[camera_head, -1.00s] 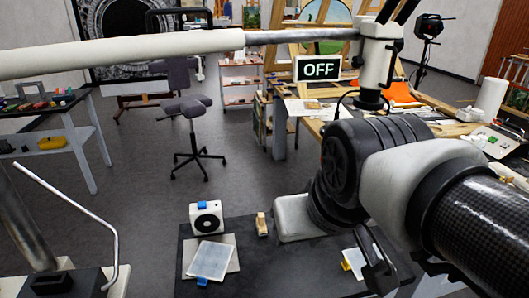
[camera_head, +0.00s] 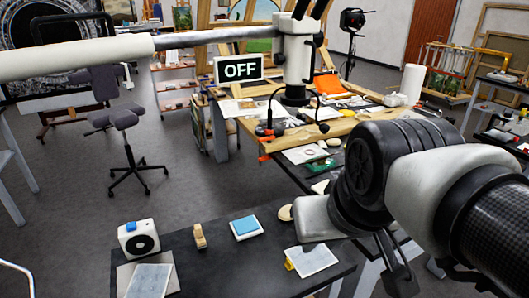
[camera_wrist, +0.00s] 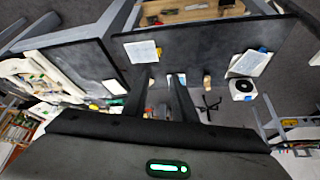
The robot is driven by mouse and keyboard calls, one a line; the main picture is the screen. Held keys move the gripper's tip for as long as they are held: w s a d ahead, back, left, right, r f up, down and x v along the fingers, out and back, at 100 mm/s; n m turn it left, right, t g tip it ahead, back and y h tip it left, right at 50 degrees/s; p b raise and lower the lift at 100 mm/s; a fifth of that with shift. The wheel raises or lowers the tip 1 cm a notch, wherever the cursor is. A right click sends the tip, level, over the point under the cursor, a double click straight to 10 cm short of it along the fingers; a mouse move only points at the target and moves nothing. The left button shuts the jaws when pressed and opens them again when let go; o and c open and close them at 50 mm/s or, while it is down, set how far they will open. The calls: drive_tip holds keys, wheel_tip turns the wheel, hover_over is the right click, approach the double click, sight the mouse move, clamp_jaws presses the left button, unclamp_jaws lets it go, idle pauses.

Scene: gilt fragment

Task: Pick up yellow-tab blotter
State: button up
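The yellow-tab blotter (camera_head: 312,260) is a pale flat pad with a yellow tab at its left edge. It lies on the dark tabletop at the lower middle of the head view. It also shows in the wrist view (camera_wrist: 142,52), upper left of the fingers, its yellow tab toward the right. My gripper (camera_head: 392,268) is to the right of the blotter in the head view, apart from it, partly hidden by my arm. In the wrist view my gripper (camera_wrist: 160,92) has its two dark fingers spread with a gap between them, and holds nothing visible.
A blue-tab blotter (camera_head: 149,281), a white box with a black disc (camera_head: 139,238), a wooden block (camera_head: 200,237) and a blue-topped white pad (camera_head: 246,227) share the dark table (camera_head: 225,264). A cluttered workbench (camera_head: 270,141) with an OFF sign (camera_head: 239,69) stands behind.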

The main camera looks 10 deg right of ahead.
drive_tip(key=w+n+g, duration=0.1)
drive_tip(key=w+g, duration=0.1)
drive_tip(key=w, duration=0.5)
drive_tip(key=n+g, duration=0.3)
drive_tip(key=g, duration=0.1)
hover_over(289, 256)
drive_tip(key=s, duration=0.3)
wheel_tip(289, 256, down, 10)
drive_tip(key=f, duration=0.7)
drive_tip(key=a+f, duration=0.1)
drive_tip(key=f, duration=0.3)
drive_tip(key=shift+s+f+b, duration=0.1)
drive_tip(key=shift+b, duration=0.25)
drive_tip(key=shift+d+f, duration=0.1)
drive_tip(key=shift+f, duration=2.95)
clamp_jaws()
